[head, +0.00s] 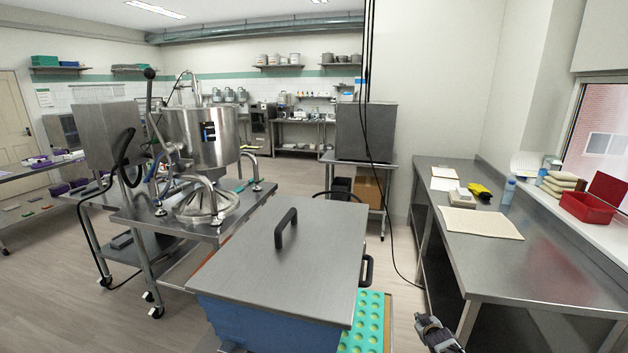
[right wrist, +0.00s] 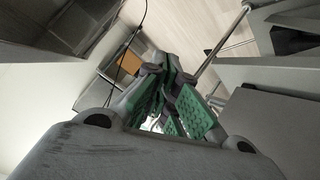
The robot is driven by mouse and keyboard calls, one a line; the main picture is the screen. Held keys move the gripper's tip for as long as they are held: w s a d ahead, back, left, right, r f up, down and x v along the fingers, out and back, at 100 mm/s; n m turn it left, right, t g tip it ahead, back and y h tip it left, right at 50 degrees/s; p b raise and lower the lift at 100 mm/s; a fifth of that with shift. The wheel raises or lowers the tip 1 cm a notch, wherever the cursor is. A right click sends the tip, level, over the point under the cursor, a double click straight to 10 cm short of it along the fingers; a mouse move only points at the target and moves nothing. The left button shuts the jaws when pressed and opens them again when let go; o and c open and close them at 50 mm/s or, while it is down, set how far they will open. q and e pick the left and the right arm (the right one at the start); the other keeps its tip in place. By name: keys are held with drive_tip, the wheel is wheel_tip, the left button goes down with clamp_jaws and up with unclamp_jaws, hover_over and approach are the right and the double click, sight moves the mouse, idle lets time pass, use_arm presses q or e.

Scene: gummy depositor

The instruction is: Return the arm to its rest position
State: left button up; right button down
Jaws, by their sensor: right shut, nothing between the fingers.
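My right gripper (head: 438,335) shows at the bottom of the head view, right of the green mould tray and near the leg of the right steel table. It is shut and empty. In the right wrist view its green-padded fingers (right wrist: 172,100) are together with nothing between them. My left gripper is in neither view.
A steel-lidded box (head: 285,255) with a black handle fills the front middle. A green mould tray (head: 365,325) sits beside it. A steel table (head: 535,260) stands at right with a beige mat (head: 480,223). The depositor (head: 200,140) stands at left. Floor shows between box and table.

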drive_tip(key=s+a+f+m+g+y, duration=0.1)
drive_tip(key=s+a+f+g, duration=0.25)
drive_tip(key=s+f, duration=1.15)
drive_tip(key=s+a+f+g, duration=0.2)
drive_tip(key=s+a+f, duration=0.3)
drive_tip(key=s+f, duration=1)
drive_tip(key=s+a+f+g, duration=0.1)
drive_tip(key=s+a+f, duration=0.1)
drive_tip(key=s, duration=1.1)
drive_tip(key=s+a+f+g, duration=0.2)
drive_tip(key=s+f, duration=0.1)
drive_tip(key=s, duration=1.1)
drive_tip(key=s+a+f+g, duration=0.1)
drive_tip(key=s+a+f, duration=0.1)
drive_tip(key=s, duration=1.1)
drive_tip(key=shift+s+f+g+y, duration=0.2)
drive_tip(key=shift+f+g+y, duration=0.2)
drive_tip(key=shift+f, duration=0.1)
drive_tip(key=shift+w, duration=0.1)
